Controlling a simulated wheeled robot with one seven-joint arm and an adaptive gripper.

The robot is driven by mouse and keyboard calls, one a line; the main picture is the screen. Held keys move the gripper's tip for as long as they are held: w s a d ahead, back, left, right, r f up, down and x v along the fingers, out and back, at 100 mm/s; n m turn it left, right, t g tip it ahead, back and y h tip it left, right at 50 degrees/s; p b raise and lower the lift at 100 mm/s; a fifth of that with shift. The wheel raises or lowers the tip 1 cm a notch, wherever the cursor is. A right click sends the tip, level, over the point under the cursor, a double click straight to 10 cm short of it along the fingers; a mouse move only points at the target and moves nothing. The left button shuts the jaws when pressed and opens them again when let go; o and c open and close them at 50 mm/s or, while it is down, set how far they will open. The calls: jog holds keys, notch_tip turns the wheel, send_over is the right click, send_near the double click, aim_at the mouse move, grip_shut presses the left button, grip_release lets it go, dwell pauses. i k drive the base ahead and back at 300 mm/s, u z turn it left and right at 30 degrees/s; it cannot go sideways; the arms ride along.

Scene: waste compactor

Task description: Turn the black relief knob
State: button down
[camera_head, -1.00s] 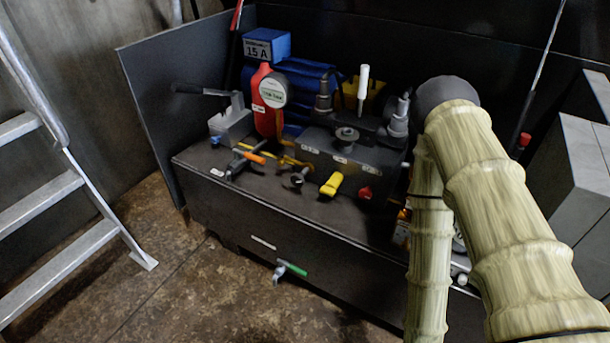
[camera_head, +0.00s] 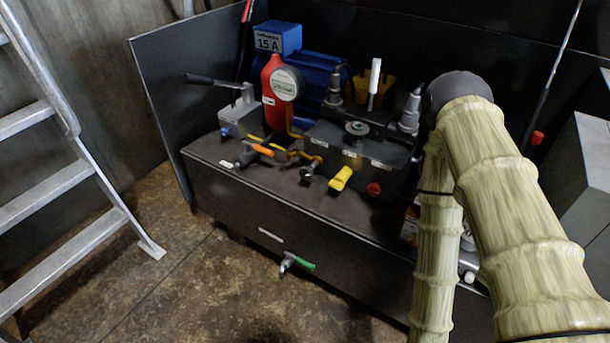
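A dark valve block (camera_head: 335,150) stands on top of the black tank unit. A small dark knob with a metallic-looking end (camera_head: 309,171) sticks out at its front left, and a round dark knob (camera_head: 357,128) sits on its top. I cannot tell for certain which one is the relief knob. A yellow handle (camera_head: 341,178) and a red knob (camera_head: 374,188) are on the block's front. My arm, in a pale ribbed sleeve, comes in at the right and bends beside the block. My gripper is not in view.
A lever (camera_head: 213,82) on a grey base, a red cylinder with a gauge (camera_head: 286,85), and an orange-handled valve (camera_head: 262,150) stand left of the block. A green-handled tap (camera_head: 298,263) juts from the tank's front. A ladder (camera_head: 65,165) stands left; floor between is clear.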

aim_at(306, 173)
jog(key=k, duration=0.5)
jog(key=u, duration=2.05)
jog(key=i, duration=0.75)
jog(key=z, duration=3)
